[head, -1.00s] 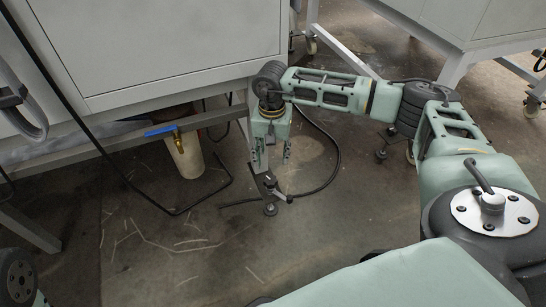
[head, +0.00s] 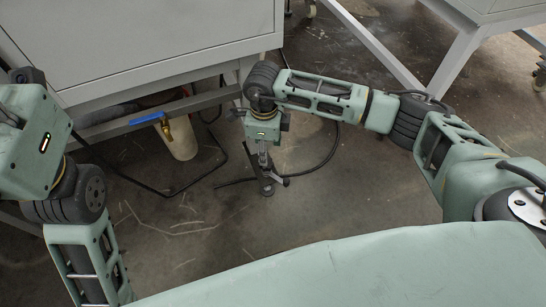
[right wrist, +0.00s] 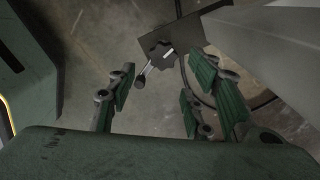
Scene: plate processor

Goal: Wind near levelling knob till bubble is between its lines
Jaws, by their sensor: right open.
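The dark foot plate (right wrist: 185,32) of the levelling foot lies under the machine's corner leg. A dark lobed knob (right wrist: 157,49) with a pale-tipped handle (right wrist: 144,76) shows beside it in the right wrist view. A small whitish mark (right wrist: 169,52) may be the level; I cannot make out bubble or lines. In the head view the foot (head: 267,189) is partly hidden by my right gripper (head: 264,156). That gripper (right wrist: 163,80) points down, open and empty, its fingers either side of the view towards the knob. My left gripper's body (head: 35,140) shows at the left edge; its fingers cannot be made out.
The grey machine cabinet (head: 150,40) stands above, with a frame rail beneath. A blue-handled valve (head: 150,119) and a pale container (head: 180,140) are left of the leg. A black hose (head: 315,165) curves over the floor near the foot. Open floor lies in front.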

